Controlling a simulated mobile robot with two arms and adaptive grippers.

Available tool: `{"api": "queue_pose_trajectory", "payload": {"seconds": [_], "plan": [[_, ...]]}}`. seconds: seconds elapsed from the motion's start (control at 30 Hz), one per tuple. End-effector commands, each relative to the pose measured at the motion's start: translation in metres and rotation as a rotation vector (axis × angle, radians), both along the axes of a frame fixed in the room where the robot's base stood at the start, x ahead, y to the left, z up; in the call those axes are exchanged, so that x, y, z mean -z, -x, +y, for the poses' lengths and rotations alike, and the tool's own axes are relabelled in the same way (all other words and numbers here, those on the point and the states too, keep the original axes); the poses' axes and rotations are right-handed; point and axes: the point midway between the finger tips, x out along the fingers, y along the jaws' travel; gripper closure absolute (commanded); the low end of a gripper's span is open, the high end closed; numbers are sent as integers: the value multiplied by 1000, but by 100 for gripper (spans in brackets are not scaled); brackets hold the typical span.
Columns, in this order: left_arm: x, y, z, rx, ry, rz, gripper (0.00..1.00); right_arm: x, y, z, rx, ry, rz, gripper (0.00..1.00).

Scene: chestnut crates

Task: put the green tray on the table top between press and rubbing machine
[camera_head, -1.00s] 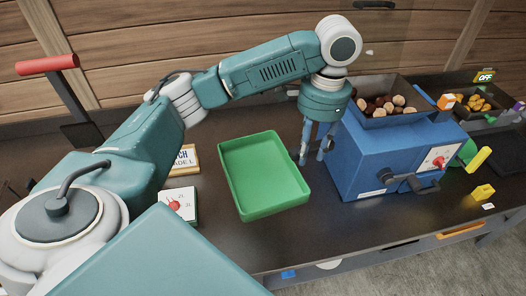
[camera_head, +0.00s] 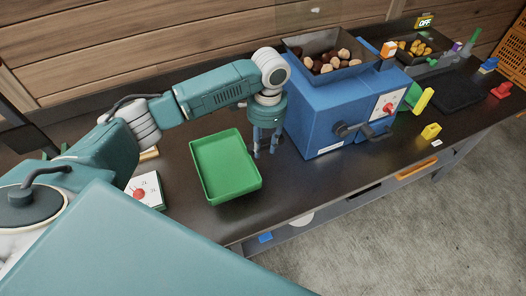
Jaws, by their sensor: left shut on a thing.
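The empty green tray (camera_head: 226,167) is over the dark table top (camera_head: 290,192), left of a blue machine (camera_head: 333,110) with a crank and a hopper of chestnuts, likely the rubbing machine. A gap of table separates tray and machine. My left gripper (camera_head: 264,152) points down at the tray's right rim and is shut on it; the exact contact is hard to see. The tray looks level; I cannot tell whether it rests on the table or hangs just above. The press is not clearly in view. My right gripper is not in view.
A white card with a red picture (camera_head: 146,190) lies left of the tray. Right of the blue machine are a yellow block (camera_head: 431,131), a dark mat (camera_head: 457,91) and a second hopper of yellowish pieces (camera_head: 417,48). The table's front edge runs close below the tray.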

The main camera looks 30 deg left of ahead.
Motion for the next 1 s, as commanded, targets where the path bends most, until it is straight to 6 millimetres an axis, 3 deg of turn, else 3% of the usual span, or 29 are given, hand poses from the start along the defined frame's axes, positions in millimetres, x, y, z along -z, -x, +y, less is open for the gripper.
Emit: {"api": "queue_pose_trajectory", "payload": {"seconds": [0.3, 0.7, 0.73, 0.8, 1.0], "plan": [[40, 1, 0, 1, -1, 3, 100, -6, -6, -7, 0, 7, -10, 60], [46, 1, 0, 0, -1, 1, 100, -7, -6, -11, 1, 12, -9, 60], [47, 0, 0, 0, -1, 1, 65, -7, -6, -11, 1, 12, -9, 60], [46, 0, 0, 0, -1, 1, 51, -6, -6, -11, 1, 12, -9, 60], [46, 0, 0, 0, -1, 1, 50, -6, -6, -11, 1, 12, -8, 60]]}}
